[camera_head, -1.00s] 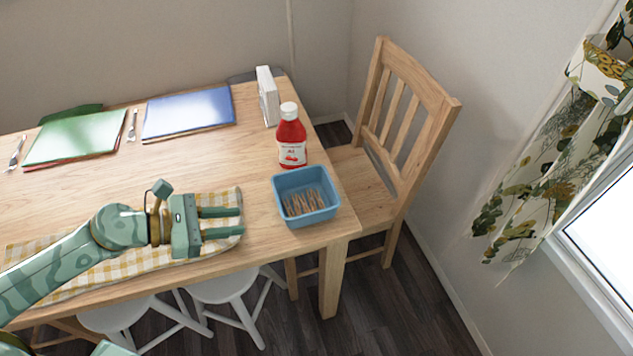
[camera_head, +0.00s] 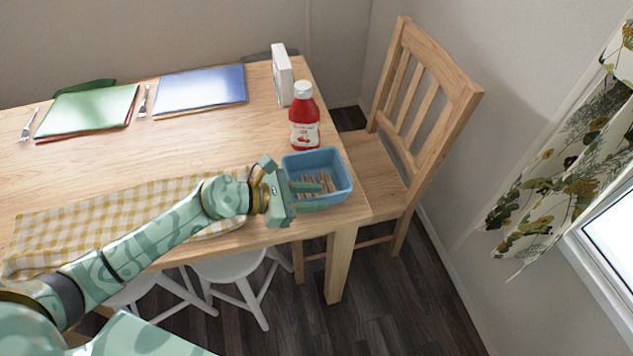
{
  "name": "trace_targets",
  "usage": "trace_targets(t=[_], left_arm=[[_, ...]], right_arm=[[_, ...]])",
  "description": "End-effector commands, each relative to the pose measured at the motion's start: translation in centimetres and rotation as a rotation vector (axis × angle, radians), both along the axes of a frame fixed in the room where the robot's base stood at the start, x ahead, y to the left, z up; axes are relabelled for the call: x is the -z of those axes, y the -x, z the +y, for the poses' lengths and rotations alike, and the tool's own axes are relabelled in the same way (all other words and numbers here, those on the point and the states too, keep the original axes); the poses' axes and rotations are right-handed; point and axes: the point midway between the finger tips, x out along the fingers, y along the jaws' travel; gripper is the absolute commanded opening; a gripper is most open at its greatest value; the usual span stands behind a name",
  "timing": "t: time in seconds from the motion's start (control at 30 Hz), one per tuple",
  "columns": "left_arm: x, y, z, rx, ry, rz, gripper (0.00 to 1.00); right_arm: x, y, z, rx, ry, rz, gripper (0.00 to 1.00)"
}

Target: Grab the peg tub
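The peg tub (camera_head: 337,165) is a blue open box near the right end of the wooden table, with brown pegs inside. My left gripper (camera_head: 311,196) is at the tub's near left corner, its fingers pointing right. The fingers are apart, one over the tub's inside and one along its near side. They hide part of the near wall and some pegs. I cannot tell whether either finger touches the tub. My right gripper is not in view.
A red sauce bottle (camera_head: 304,117) stands just behind the tub, with a white upright holder (camera_head: 282,76) beyond it. A yellow checked cloth (camera_head: 110,215) lies under my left arm. A wooden chair (camera_head: 376,170) is close on the right; white stools (camera_head: 232,268) are below the table's front edge.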

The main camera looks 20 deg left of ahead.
Motion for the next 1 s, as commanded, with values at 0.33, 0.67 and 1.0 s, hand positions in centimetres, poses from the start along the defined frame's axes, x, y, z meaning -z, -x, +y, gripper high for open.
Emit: trace_targets(t=[0.33, 0.67, 1.0], left_arm=[[0.3, -0.4, -0.6, 0.0, -0.001, 0.0, 0.17], [0.3, -0.4, -0.5, 0.0, -0.001, 0.0, 0.0], [-1.5, -0.4, -0.5, 0.002, -0.001, -0.004, 0.0]], right_arm=[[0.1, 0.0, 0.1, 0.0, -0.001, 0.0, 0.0], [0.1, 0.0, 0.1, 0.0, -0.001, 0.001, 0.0], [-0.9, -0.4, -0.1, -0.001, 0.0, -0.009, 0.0]])
